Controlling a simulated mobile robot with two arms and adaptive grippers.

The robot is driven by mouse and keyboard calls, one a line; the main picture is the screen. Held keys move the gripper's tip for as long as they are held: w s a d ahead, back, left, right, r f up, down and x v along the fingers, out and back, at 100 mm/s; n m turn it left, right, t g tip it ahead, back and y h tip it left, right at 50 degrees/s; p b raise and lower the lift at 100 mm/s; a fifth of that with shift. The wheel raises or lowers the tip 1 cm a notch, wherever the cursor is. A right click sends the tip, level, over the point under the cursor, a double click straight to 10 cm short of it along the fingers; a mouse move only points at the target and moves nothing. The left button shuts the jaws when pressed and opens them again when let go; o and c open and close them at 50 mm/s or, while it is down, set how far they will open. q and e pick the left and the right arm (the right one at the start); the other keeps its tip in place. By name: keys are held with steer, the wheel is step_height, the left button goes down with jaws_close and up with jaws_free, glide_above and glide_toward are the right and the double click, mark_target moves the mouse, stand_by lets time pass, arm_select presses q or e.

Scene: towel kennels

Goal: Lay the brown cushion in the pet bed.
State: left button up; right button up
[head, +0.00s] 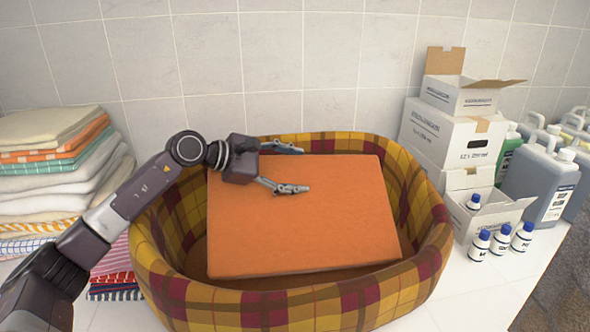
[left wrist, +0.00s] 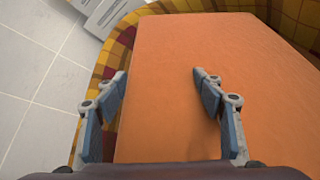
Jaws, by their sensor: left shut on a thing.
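The brown cushion (head: 320,225), a flat orange-brown rectangle, is within the rim of the plaid pet bed (head: 290,307) in the head view. Whether its underside rests fully on the bed's floor is hidden. My left gripper (head: 305,169) is shut on the cushion near its back edge, one finger beyond that edge and one over the top face. In the left wrist view the cushion (left wrist: 190,40) fills the middle, with the fingers (left wrist: 160,74) on either side of its left edge. The bed's plaid wall (left wrist: 110,62) shows beside it. My right gripper is not in view.
Folded towels (head: 50,165) are stacked at the left. White boxes (head: 455,135), small blue-capped bottles (head: 500,240) and grey jugs (head: 540,180) stand close at the right. A tiled wall (head: 300,60) is behind. White surface shows at the front right (head: 480,300).

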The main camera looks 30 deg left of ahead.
arm_select(q)
steer(key=shift+f, duration=0.15)
steer(key=o, duration=1.5)
steer(key=shift+r, duration=0.2)
steer(key=shift+s+a, duration=0.2)
steer(key=b+v, duration=0.5)
steer(key=v, duration=0.5)
steer(key=shift+s+a+b, duration=0.15)
steer(key=shift+b, duration=0.2)
steer(key=shift+s+a+r, duration=0.2)
steer(key=shift+s+r, duration=0.2)
steer(key=shift+s, duration=0.05)
